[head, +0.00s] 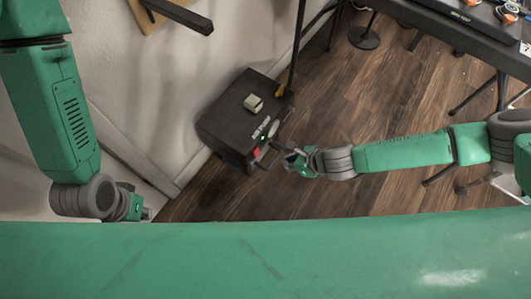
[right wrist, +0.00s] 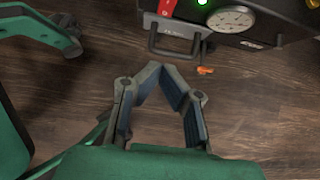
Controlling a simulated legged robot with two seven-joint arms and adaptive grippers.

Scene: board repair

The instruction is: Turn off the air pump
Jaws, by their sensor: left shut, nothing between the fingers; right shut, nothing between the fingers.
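The air pump (head: 222,112) is a black box on the floor against the wall in the head view. Its front shows in the right wrist view (right wrist: 275,35), with a lit green light (right wrist: 203,2), a red part (right wrist: 165,8) that looks like a switch, a round gauge (right wrist: 231,19) and a black handle (right wrist: 176,52). My right gripper (head: 287,153) is shut and empty, just in front of the pump's front face. In the right wrist view its fingertips (right wrist: 158,68) meet just short of the handle. My left gripper (head: 146,213) is shut and empty, well left of the pump.
A pale small block (head: 253,103) sits on the pump. A small orange piece (right wrist: 205,70) shows near the handle. A dark table (head: 460,30) with thin legs stands at upper right, and a round stand base (head: 364,38) is on the floor. Wooden floor (head: 400,110) lies open between.

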